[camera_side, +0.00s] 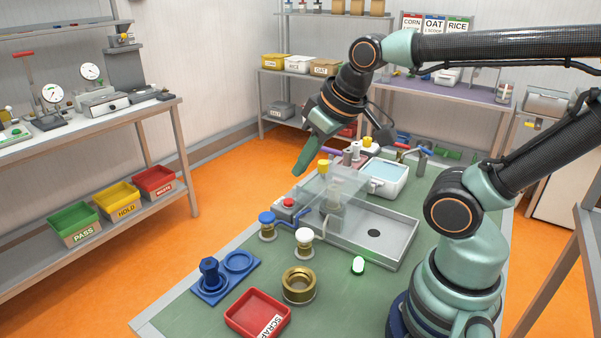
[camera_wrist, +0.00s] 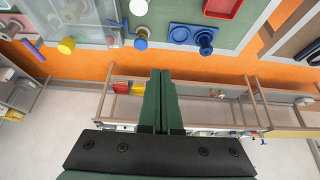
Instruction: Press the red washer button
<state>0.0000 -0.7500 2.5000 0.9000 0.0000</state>
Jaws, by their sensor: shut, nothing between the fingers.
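The red button (camera_side: 289,203) sits on top of a small grey box at the left edge of the clear washer housing (camera_side: 335,185), on the green bench. My gripper (camera_side: 299,171) points down and to the left, its green fingers pressed together. Its tips are in the air above the button in the side view, slightly to its right and apart from it. The closed fingers also show in the wrist view (camera_wrist: 160,75), with nothing between them.
A blue knob (camera_side: 267,218) and a white knob (camera_side: 305,237) stand in front of the button. A yellow knob (camera_side: 323,166) is close behind my fingertips. A metal sink tray (camera_side: 405,235) lies to the right. A red scrap tray (camera_side: 258,314) and brass ring (camera_side: 299,286) are nearer.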

